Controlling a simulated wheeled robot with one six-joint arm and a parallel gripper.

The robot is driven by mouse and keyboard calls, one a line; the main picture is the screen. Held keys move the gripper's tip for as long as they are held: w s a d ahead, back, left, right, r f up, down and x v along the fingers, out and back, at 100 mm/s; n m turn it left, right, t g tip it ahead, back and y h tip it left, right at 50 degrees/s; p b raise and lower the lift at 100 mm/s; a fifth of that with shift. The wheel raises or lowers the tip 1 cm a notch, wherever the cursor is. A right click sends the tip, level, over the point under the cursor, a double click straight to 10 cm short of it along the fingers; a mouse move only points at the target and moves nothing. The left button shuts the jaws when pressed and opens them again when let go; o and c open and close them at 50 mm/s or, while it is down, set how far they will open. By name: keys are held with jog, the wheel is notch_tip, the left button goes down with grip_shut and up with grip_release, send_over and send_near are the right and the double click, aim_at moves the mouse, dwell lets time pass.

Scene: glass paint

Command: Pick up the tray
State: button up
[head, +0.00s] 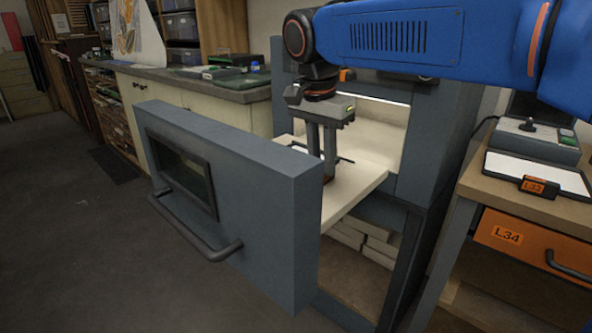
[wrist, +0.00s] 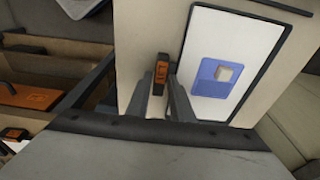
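A black block with an orange label (wrist: 161,68) is at the tray's edge. My gripper (wrist: 161,80) has one finger on each side of this block; whether they press on it I cannot tell. In the head view my gripper (head: 323,176) points down over the cream shelf (head: 362,190), and its fingers hide part of the tray.
The thick grey-blue door (head: 250,200) with a window and bar handle stands pulled out in front of the shelf. The kiln-like cabinet (head: 440,140) is behind. At right, a bench holds another white panel labelled L33 (head: 505,172), above orange drawer L34 (head: 540,240). Floor at left is clear.

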jog(key=shift+w+d+f, duration=0.1)
jog(key=shift+w+f, duration=0.05)
jog(key=shift+f, duration=0.7)
grip_shut()
